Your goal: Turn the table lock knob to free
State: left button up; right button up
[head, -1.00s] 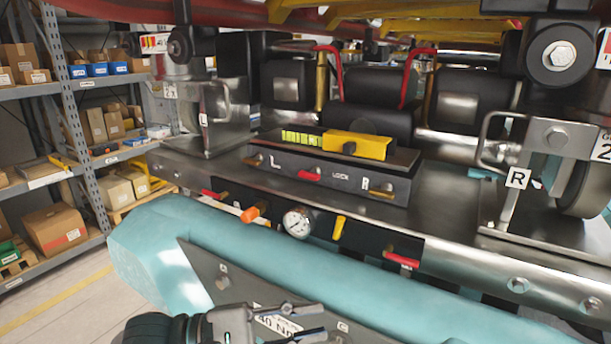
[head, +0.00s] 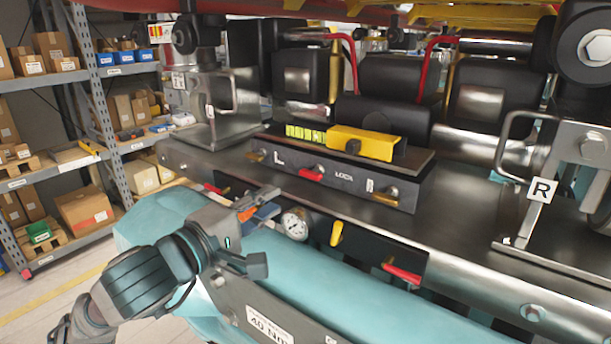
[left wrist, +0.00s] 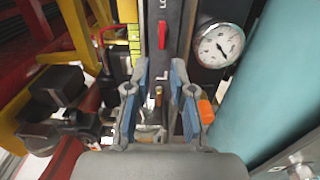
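The lock box (head: 345,187) on the steel beam is marked L, LOCK and R. Its red handle (head: 312,174) sits at LOCK, with a brass handle (head: 256,156) at L and another (head: 386,198) at R. I cannot tell which control is the table lock knob. My left gripper (head: 266,205) is in front of the lower panel, partly covering the orange knob (head: 247,212). In the left wrist view its fingers (left wrist: 158,70) are apart with nothing held; the orange knob (left wrist: 206,111) lies outside the right finger. The red handle (left wrist: 162,35) shows ahead. My right gripper is out of view.
A pressure gauge (head: 295,224), yellow lever (head: 337,233) and red lever (head: 402,273) sit along the lower panel. A thick teal tube (head: 340,280) runs below. Steel brackets with loop handles stand at both sides. Shelves (head: 85,150) with boxes are at left.

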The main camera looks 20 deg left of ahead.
aim_at(309, 178)
pick_arm(q)
jog(key=x, duration=0.3)
jog(key=p+x, duration=0.1)
jog(key=x, duration=0.2)
jog(key=a+x, duration=0.1)
jog(key=x, duration=0.3)
jog(key=shift+w+f, duration=0.15)
jog(key=shift+f, duration=0.1)
jog(key=shift+w+p, duration=0.3)
jog(key=shift+p, duration=0.05)
jog(key=shift+w+d, duration=0.3)
jog(key=shift+w, duration=0.1)
jog(key=shift+w+d+f, duration=0.1)
jog(key=shift+w+d, duration=0.05)
jog(key=shift+d, duration=0.05)
grip_shut()
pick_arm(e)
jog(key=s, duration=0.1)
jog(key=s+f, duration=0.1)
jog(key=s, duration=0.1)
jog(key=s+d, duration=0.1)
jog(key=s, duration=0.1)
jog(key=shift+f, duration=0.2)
